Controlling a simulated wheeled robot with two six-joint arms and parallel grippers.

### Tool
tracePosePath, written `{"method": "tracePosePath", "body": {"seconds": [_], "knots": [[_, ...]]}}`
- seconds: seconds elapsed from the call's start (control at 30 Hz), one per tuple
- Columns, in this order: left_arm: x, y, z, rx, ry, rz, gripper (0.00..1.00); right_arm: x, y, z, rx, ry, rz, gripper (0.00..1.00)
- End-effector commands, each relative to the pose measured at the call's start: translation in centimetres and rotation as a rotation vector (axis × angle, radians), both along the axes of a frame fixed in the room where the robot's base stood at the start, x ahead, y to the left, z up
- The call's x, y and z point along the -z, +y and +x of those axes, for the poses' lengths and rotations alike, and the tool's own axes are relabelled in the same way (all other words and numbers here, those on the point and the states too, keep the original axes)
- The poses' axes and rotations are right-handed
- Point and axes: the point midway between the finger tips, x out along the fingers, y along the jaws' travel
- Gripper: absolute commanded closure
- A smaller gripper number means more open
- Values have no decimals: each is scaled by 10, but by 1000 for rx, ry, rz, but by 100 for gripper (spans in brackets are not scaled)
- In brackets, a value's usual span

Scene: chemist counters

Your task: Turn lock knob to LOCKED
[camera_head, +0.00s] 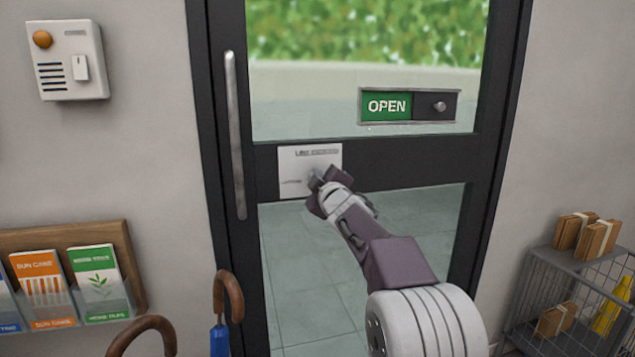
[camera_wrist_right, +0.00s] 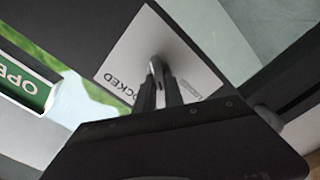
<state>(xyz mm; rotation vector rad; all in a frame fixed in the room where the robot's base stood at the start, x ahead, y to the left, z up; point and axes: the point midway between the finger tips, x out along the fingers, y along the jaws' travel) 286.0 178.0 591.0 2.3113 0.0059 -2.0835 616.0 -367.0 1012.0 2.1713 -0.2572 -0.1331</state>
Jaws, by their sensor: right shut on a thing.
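A white lock plate (camera_head: 297,163) is fixed on the dark crossbar of the glass door (camera_head: 225,190). My right gripper (camera_head: 318,181) reaches the plate's lower middle and is shut on the lock knob, which it mostly hides in the head view. In the right wrist view the grey metal knob (camera_wrist_right: 158,66) sits between the two dark fingers of the gripper (camera_wrist_right: 160,85). There the plate (camera_wrist_right: 137,60) shows the word LOCKED to the left and small, unreadable lettering to the right. Which mark the knob points at cannot be told. My left gripper is not in view.
An OPEN slider sign (camera_head: 386,106) is on the door glass above right of the plate. A vertical metal handle (camera_head: 235,135) is at the door's left. An intercom (camera_head: 68,62), leaflet rack (camera_head: 122,240), umbrella handles (camera_head: 228,290) and wire cage (camera_head: 580,285) flank the door.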

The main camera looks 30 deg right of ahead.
Motion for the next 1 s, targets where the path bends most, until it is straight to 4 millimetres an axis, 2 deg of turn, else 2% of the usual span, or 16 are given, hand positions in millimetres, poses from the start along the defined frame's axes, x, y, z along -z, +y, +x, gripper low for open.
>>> {"method": "tracePosePath", "body": {"seconds": [0.5,1.0], "knots": [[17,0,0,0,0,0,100,6,2,1,1,102,-423,100],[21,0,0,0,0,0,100,8,2,1,1,146,-599,100]]}}
